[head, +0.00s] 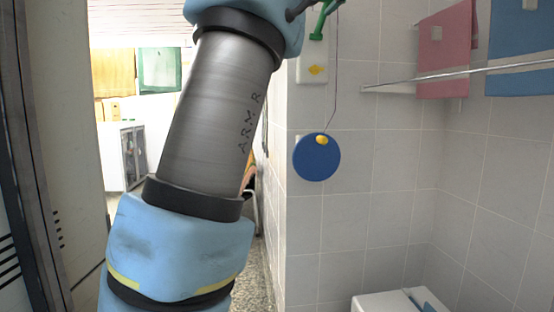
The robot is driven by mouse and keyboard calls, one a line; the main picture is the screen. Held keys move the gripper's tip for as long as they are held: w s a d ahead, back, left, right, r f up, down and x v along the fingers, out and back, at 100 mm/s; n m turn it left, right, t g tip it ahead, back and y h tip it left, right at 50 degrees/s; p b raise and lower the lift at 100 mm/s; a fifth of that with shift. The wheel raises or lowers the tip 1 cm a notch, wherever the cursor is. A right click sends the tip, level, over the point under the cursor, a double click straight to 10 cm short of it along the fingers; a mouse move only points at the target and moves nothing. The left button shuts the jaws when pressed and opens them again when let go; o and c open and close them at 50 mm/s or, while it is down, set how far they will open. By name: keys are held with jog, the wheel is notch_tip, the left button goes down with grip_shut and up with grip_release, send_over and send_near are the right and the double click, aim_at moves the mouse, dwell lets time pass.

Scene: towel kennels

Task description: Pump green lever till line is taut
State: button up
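The line looks bowed rather than straight. My blue and grey arm rises through the left middle. My gripper is not in view, and I cannot tell whether anything touches the lever.
A metal rail (450,75) crosses the tiled wall at right, with a pink towel (442,50) and a blue towel (520,45). A white box (385,302) stands at the bottom right. A narrow floor passage with a white cabinet (122,155) lies behind my arm.

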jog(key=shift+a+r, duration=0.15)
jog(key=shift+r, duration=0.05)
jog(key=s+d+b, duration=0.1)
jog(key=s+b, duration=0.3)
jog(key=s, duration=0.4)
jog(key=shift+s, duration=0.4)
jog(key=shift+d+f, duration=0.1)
